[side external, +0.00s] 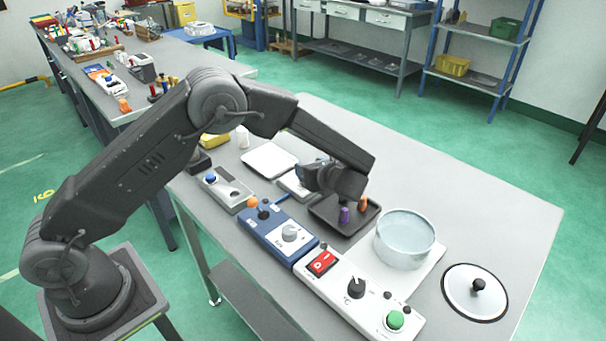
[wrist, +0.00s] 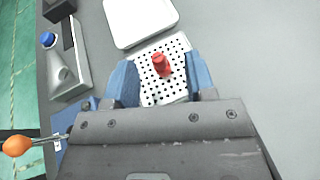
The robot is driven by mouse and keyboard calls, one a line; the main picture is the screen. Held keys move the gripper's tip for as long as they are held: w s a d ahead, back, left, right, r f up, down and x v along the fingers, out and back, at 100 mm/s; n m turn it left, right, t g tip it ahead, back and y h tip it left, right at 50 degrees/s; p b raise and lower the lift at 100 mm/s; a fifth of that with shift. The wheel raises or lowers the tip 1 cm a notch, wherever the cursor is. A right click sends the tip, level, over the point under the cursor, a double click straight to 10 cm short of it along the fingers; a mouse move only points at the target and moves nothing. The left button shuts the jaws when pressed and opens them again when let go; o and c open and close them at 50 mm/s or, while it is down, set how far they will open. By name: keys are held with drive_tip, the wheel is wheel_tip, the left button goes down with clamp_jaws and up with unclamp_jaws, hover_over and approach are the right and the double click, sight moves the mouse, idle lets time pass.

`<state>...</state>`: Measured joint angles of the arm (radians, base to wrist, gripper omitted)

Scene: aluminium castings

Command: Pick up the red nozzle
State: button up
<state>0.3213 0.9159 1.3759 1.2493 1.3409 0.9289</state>
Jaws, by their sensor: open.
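The red nozzle (wrist: 162,65) stands on a white perforated plate (wrist: 179,46) in the wrist view, between my two fingers. My gripper (wrist: 161,78) is open, with one blue finger on each side of the nozzle and a visible gap to both. In the side view my gripper (side external: 322,190) is over the perforated plate (side external: 291,186), and the nozzle is hidden there behind the gripper.
A dark tray (side external: 325,213) with a purple and an orange piece lies right beside my gripper. A white tray (side external: 269,159) lies behind the plate. A blue control box (side external: 270,232), a white control box (side external: 340,287), a glass dish (side external: 404,240) and a lid (side external: 474,292) stand nearer. The table's far right is clear.

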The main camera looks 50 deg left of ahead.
drive_tip(key=shift+f+x, duration=0.15)
drive_tip(key=shift+x, duration=1.35)
drive_tip(key=shift+f+x, duration=0.15)
drive_tip(key=shift+x, duration=1.35)
drive_tip(key=shift+s, duration=0.2)
drive_tip(key=shift+c, duration=0.2)
drive_tip(key=shift+d, duration=0.1)
clamp_jaws()
